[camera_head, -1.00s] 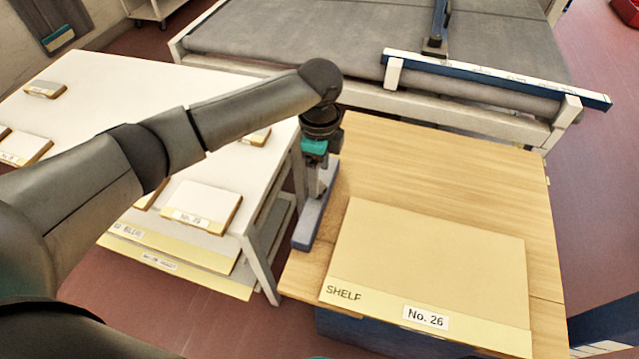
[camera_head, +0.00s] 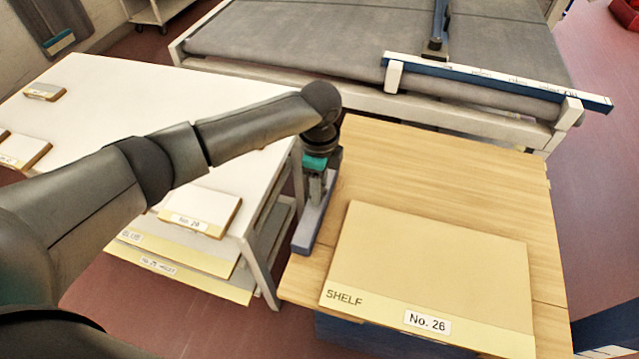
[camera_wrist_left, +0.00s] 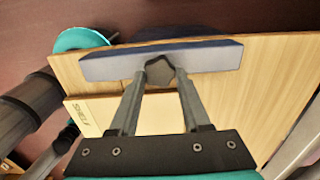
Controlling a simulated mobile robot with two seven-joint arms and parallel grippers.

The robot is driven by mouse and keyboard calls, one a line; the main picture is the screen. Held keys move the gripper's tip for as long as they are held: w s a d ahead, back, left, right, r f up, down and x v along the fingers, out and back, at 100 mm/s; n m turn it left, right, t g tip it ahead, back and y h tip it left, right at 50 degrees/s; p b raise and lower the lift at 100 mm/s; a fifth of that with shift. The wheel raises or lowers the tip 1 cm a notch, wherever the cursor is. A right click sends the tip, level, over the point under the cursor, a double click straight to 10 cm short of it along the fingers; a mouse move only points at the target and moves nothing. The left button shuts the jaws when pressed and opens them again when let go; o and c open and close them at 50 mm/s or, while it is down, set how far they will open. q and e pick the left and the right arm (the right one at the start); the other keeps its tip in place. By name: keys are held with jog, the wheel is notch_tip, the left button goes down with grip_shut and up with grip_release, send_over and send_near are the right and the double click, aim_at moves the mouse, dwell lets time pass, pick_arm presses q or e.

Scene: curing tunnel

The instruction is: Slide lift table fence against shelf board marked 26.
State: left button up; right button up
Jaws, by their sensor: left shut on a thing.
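The shelf board (camera_head: 430,258), marked "SHELF" and "No. 26", lies flat on the wooden lift table (camera_head: 445,165). The fence (camera_head: 308,232) is a blue-grey bar along the table's left side, left of the board. In the head view a narrow strip of wood shows between fence and board. The left wrist view also shows the fence (camera_wrist_left: 105,67) and the board (camera_wrist_left: 100,114). My left gripper (camera_head: 316,190) is above the fence, its fingers shut on the fence's dark knob (camera_wrist_left: 159,71). The arm hides part of the fence. My right gripper is not in view.
A white table (camera_head: 120,90) at the left carries several labelled boards, among them one marked No. 29 or similar (camera_head: 203,208). A grey-topped machine bed (camera_head: 300,45) with a blue-and-white rail (camera_head: 490,80) stands behind the lift table.

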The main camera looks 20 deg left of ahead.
pick_arm(q)
grip_shut()
dwell(0.8)
